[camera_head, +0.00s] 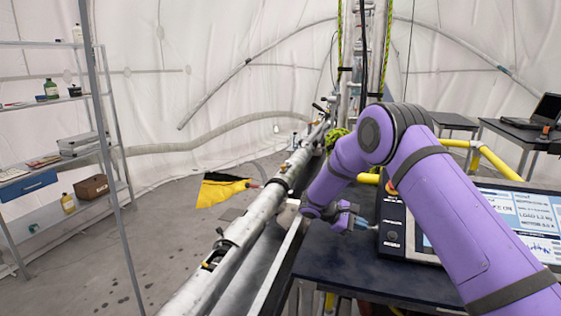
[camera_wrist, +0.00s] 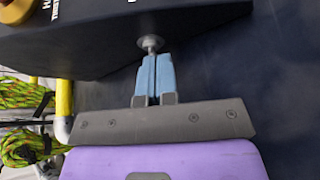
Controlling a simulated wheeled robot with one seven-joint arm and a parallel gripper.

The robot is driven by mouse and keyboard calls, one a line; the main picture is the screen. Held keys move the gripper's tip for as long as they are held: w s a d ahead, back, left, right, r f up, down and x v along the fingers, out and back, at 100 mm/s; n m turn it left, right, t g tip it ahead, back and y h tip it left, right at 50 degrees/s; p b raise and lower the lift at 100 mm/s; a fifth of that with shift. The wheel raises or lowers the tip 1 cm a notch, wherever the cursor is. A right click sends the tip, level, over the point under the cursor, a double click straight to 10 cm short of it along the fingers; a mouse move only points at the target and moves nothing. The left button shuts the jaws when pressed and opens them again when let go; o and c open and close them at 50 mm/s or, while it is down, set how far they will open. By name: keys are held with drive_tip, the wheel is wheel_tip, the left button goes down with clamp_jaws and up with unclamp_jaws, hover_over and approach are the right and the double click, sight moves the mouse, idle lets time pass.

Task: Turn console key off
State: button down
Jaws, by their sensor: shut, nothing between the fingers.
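The console (camera_head: 393,228) is a dark box with a bright screen, standing on the dark table; my arm covers part of it. Its dark side panel (camera_wrist: 190,22) fills the top of the wrist view. A small silver key (camera_wrist: 150,43) sticks out of that panel. My gripper (camera_wrist: 153,60) has two blue fingers side by side, closed together. Their tips are right at the key's near end; I cannot tell whether they touch it. In the head view my gripper (camera_head: 364,223) is low at the console's left side, and the key cannot be made out.
A red and yellow button (camera_head: 391,188) sits on the console's left edge; it also shows in the wrist view (camera_wrist: 16,9). A metal truss (camera_head: 245,222) lies left of the table (camera_head: 345,265). Green rope and a yellow pipe (camera_wrist: 63,108) are left of my gripper. Shelves stand far left.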

drive_tip(key=shift+w+f, duration=0.15)
drive_tip(key=shift+w, duration=0.05)
idle(0.6)
drive_tip(key=shift+w+d+r, duration=0.25)
drive_tip(key=shift+w+r, duration=0.05)
drive_tip(key=shift+w, duration=0.15)
drive_tip(key=shift+w+d+r, duration=0.2)
drive_tip(key=shift+w+r, duration=0.05)
drive_tip(key=shift+w, duration=0.15)
idle(0.5)
drive_tip(key=shift+r, duration=0.35)
drive_tip(key=shift+w+a, duration=0.3)
drive_tip(key=shift+a, duration=0.7)
drive_tip(key=shift+w+a, duration=0.25)
drive_tip(key=shift+a, duration=0.75)
drive_tip(key=shift+w+a, duration=0.3)
drive_tip(key=shift+a, duration=0.7)
